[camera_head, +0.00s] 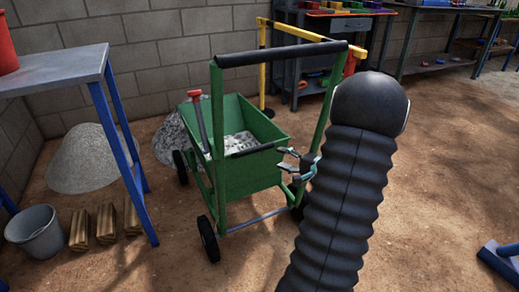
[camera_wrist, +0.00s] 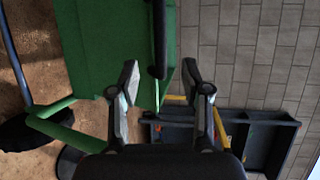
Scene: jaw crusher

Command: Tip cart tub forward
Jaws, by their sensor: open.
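The green cart tub (camera_head: 257,122) sits upright in a green wheeled frame, with grey rubble inside. A black bar (camera_head: 252,149) runs along the tub's near edge; it also shows in the wrist view (camera_wrist: 159,40). My gripper (camera_head: 284,158) is open just right of that bar, near the frame's right upright. In the wrist view my gripper (camera_wrist: 160,76) has its fingers spread, and the bar lies ahead between the fingertips. I see no contact. The cart's push handle (camera_head: 282,53) is black and stands above the tub. A red-topped lever (camera_head: 198,107) is on the left side.
A blue-legged table (camera_head: 62,68) with a red bucket stands left. Below it are a grey bucket (camera_head: 36,232), wooden blocks (camera_head: 105,224) and a gravel pile (camera_head: 88,162). A yellow frame (camera_head: 262,62) and workbenches stand behind the cart. Dirt floor at right is mostly clear.

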